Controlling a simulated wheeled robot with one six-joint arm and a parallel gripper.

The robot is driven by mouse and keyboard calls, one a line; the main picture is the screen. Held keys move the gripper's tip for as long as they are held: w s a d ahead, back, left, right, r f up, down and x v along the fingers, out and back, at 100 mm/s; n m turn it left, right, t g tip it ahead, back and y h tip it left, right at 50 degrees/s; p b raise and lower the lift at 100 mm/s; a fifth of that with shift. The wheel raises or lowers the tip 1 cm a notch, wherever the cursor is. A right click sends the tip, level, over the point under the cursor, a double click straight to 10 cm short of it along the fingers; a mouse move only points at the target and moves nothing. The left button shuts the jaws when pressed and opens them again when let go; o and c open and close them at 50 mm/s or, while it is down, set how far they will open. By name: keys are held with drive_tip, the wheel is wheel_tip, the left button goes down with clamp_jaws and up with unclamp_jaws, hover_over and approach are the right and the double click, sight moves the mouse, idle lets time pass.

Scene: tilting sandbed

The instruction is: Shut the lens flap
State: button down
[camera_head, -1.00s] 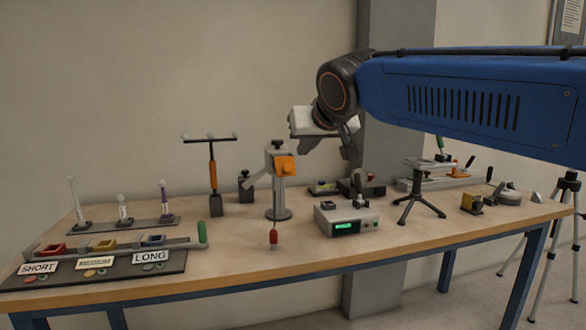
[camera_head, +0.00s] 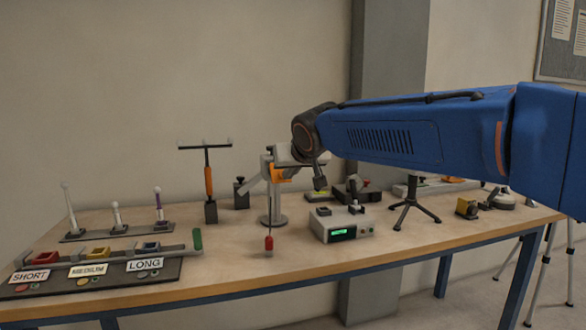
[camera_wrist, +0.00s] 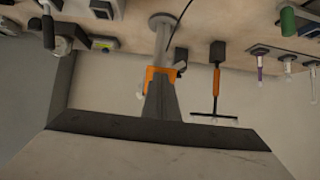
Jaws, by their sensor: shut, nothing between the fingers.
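A grey stand (camera_head: 275,205) on the bench carries an orange part (camera_head: 280,174) near its top and a tilted grey plate (camera_head: 252,183) on its left. I cannot tell for sure which piece is the lens flap. My gripper (camera_wrist: 160,80) is shut and empty, its tapered fingers pointing at the orange part (camera_wrist: 152,72) in the upside-down wrist view. In the head view it is at the stand's top, partly hiding it. I cannot tell whether it touches. A red piece (camera_head: 269,243) on a thin cord is in front of the stand.
A T-shaped stand with an orange handle (camera_head: 208,182) is to the left. A grey box with a green display (camera_head: 343,230) and a black tripod (camera_head: 411,205) are to the right. Coloured trays with labels (camera_head: 97,254) fill the front left. The bench front centre is clear.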

drive_tip(key=shift+w+a+f, duration=0.1)
drive_tip(key=shift+w+f, duration=0.2)
drive_tip(key=shift+w, duration=0.1)
drive_tip(key=shift+f, duration=0.2)
drive_tip(key=shift+w+a+f, duration=0.1)
drive_tip(key=shift+w+f, duration=0.3)
drive_tip(key=shift+f, duration=0.45)
drive_tip(key=shift+w+a+f, duration=0.15)
drive_tip(key=shift+w+f, duration=0.3)
drive_tip(key=shift+f, duration=0.45)
drive_tip(key=shift+w+a+f, duration=0.1)
drive_tip(key=shift+w+f, duration=0.3)
drive_tip(key=shift+f, duration=0.45)
idle(0.5)
